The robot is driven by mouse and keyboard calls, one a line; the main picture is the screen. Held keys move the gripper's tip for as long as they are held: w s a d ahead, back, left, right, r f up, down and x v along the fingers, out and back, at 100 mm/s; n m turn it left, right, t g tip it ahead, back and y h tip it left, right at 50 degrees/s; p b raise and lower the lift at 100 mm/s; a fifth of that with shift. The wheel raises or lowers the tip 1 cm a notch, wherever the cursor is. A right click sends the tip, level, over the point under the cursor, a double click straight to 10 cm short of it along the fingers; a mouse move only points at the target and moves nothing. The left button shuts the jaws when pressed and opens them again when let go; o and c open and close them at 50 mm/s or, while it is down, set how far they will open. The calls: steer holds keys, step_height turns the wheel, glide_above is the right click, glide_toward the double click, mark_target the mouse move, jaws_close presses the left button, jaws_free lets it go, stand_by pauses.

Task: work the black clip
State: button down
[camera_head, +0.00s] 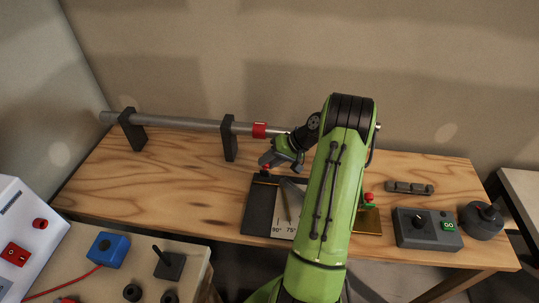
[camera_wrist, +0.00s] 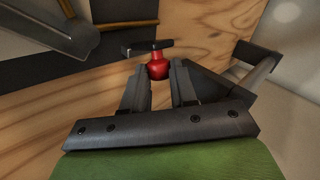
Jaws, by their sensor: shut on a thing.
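The black clip (camera_wrist: 135,50) shows in the wrist view as a short dark bar above a red knob (camera_wrist: 157,68). My gripper (camera_wrist: 159,82) has its two fingers on either side of the red knob and is shut on it. In the head view, my gripper (camera_head: 277,157) is at the back edge of a dark plate (camera_head: 258,210), with a bit of red (camera_head: 266,168) just below its fingers. My green arm hides much of the plate's right side and the angle scale (camera_head: 285,222) printed with 90° and 75°.
A brass-coloured part (camera_head: 369,222) with a red knob (camera_head: 369,198) is right of my arm. A control box (camera_head: 428,230) and dark round object (camera_head: 481,220) stand at the right. The table's left is clear.

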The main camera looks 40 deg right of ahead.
steer(key=c, duration=0.9)
jaws_free()
steer(key=p+v, duration=0.4)
steer(key=v, duration=1.1)
steer(key=shift+s+d+r, duration=0.2)
steer(key=shift+d+r, duration=0.05)
steer(key=shift+r, duration=0.05)
